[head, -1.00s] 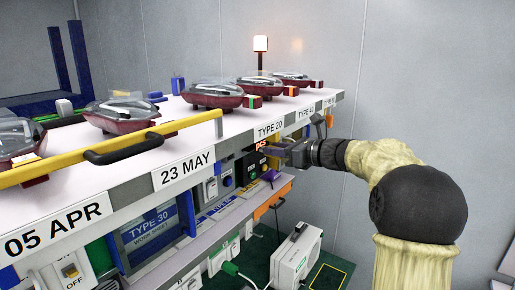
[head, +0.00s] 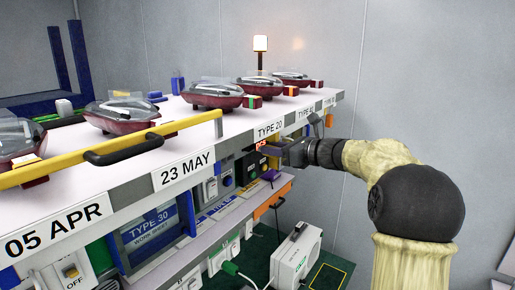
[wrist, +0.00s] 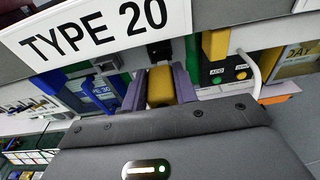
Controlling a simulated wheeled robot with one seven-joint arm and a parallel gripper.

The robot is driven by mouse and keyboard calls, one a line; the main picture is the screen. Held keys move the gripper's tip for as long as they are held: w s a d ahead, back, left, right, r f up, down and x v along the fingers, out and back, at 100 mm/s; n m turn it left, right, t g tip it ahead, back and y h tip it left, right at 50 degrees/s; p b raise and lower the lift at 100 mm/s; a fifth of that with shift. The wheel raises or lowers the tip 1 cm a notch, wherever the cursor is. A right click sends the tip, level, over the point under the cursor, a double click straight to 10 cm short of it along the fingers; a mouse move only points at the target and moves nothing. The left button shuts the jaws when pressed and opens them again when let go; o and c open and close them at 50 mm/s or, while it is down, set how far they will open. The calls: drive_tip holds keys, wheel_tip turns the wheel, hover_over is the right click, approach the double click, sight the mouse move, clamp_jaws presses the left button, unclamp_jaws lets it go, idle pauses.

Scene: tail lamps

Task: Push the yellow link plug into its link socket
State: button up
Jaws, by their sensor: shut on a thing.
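My gripper (wrist: 159,90) has purple fingers on both sides of a yellow block, which appears to be the yellow link plug (wrist: 161,86), and is shut on it. A dark piece (wrist: 160,50) shows just beyond the plug, under the TYPE 20 label; I cannot tell whether it belongs to the plug or the bench. In the head view my gripper (head: 291,154) is at the bench front below that label, and the plug is hidden. I cannot make out the link socket in either view, nor whether the plug touches it.
The TYPE 20 label (wrist: 95,35) and bench edge hang close above the fingers. A blue part (wrist: 104,88) is to the left, and a black box with lit buttons (wrist: 227,73) to the right. Tail lamps (head: 213,94) stand on the bench top. A yellow rail (head: 188,128) runs along its front.

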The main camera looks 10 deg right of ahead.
sight(266, 145)
drive_tip(key=shift+r+p+x, duration=0.1)
drive_tip(key=shift+p+x, duration=0.1)
drive_tip(key=shift+x, duration=0.55)
drive_tip(key=shift+r+p+x, duration=0.15)
drive_tip(key=shift+x, duration=0.6)
idle(0.7)
drive_tip(key=shift+w+a, duration=0.2)
drive_tip(key=shift+a, duration=0.1)
drive_tip(key=shift+w+a, duration=0.1)
drive_tip(key=shift+w, duration=0.05)
drive_tip(key=o, duration=1.1)
drive_tip(key=shift+c, duration=0.2)
drive_tip(key=b+v, duration=0.7)
drive_tip(key=v, duration=1)
drive_tip(key=shift+f, duration=0.1)
